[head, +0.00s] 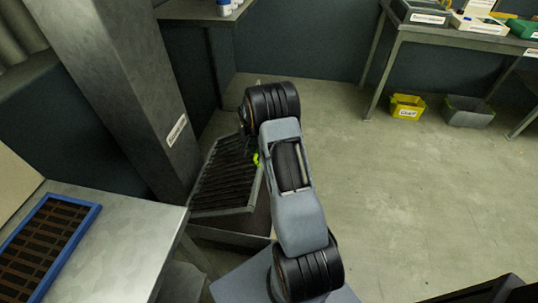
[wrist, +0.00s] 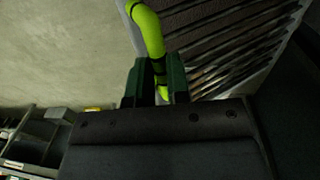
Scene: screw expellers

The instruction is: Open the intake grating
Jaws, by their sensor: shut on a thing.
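The intake grating (head: 225,178), dark slats in a grey frame, is tilted up beside the grey column in the head view. Below its near edge part of a dark boxy opening (head: 232,224) shows. Its yellow-green handle (head: 257,159) is on the right edge, partly hidden by my arm. In the wrist view the curved handle (wrist: 149,32) passes between the dark green fingers of my gripper (wrist: 158,82), which is shut on it. The slats (wrist: 235,45) show behind. My gripper is mostly hidden in the head view.
The column (head: 125,85) stands close left of the grating. A metal table (head: 115,235) with a blue-framed tray (head: 85,222) is at the near left. A yellow bin (head: 407,106) and grey bin (head: 468,111) lie under the back-right bench (head: 465,42). Floor to the right is clear.

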